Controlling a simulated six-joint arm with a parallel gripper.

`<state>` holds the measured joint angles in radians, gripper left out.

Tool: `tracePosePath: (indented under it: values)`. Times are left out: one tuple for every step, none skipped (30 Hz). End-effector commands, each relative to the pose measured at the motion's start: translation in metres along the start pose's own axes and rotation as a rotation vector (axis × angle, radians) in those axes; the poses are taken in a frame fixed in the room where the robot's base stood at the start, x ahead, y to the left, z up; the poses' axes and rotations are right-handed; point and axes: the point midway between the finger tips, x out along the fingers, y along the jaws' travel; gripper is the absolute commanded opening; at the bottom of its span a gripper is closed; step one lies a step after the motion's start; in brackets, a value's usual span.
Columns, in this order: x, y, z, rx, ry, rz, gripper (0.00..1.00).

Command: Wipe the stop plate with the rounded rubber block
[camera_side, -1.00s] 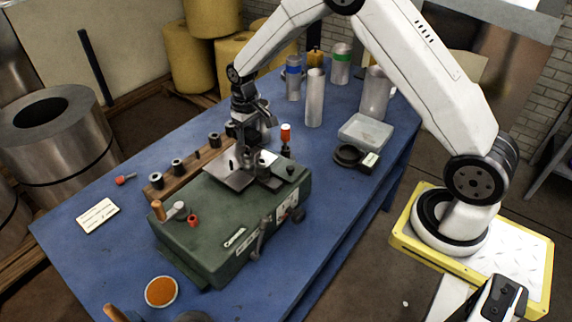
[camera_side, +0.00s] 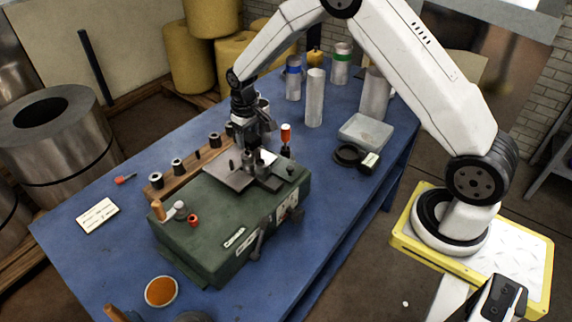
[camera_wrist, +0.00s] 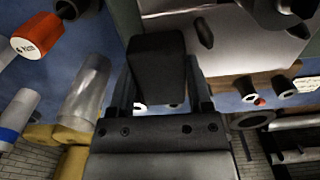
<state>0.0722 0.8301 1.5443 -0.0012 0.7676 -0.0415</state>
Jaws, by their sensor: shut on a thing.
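My gripper (camera_wrist: 160,95) is shut on a dark rounded rubber block (camera_wrist: 157,65), which sticks out between the fingers in the wrist view. In the side view my gripper (camera_side: 248,150) is low over the green machine (camera_side: 225,235), at the back edge of its metal plate. The grey stop plate (camera_side: 228,174) lies flat on top of the machine; a metal surface also shows beyond the block in the wrist view (camera_wrist: 205,40). The block is largely hidden by the gripper in the side view. I cannot tell whether it touches the plate.
A wooden rack (camera_side: 190,166) with dark collars lies along the machine's left.

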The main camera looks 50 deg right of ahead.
Motion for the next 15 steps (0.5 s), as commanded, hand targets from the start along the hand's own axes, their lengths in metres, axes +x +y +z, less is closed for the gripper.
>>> tracePosePath:
  values:
    - [0.000,-0.003,0.000,-0.001,0.001,0.000,0.17]
    - [-0.001,-0.004,0.000,-0.001,0.001,0.000,0.17]
    - [-0.001,-0.006,0.000,-0.001,0.001,0.000,0.17]
    - [-0.001,-0.009,0.000,-0.001,0.001,0.000,0.17]
    - [-0.001,-0.011,0.000,-0.001,0.001,0.000,0.17]
    - [-0.001,-0.013,0.000,-0.001,0.001,0.000,0.17]
    - [-0.001,-0.015,0.000,-0.002,0.001,-0.001,0.17]
    - [-0.001,-0.018,0.001,-0.002,0.000,-0.001,0.17]
    - [-0.001,-0.021,0.001,-0.001,0.000,-0.002,0.11]
    - [-0.001,-0.023,0.001,-0.001,-0.001,-0.003,0.11]
    - [-0.001,-0.025,0.001,-0.001,-0.001,-0.003,0.03]
    - [-0.001,-0.029,0.002,0.000,-0.003,-0.004,0.00]
    - [-0.001,-0.031,0.002,0.001,-0.005,-0.004,0.00]
    - [-0.001,-0.033,0.003,0.001,-0.007,-0.004,0.00]
    - [-0.001,-0.035,0.004,0.001,-0.009,-0.004,0.00]
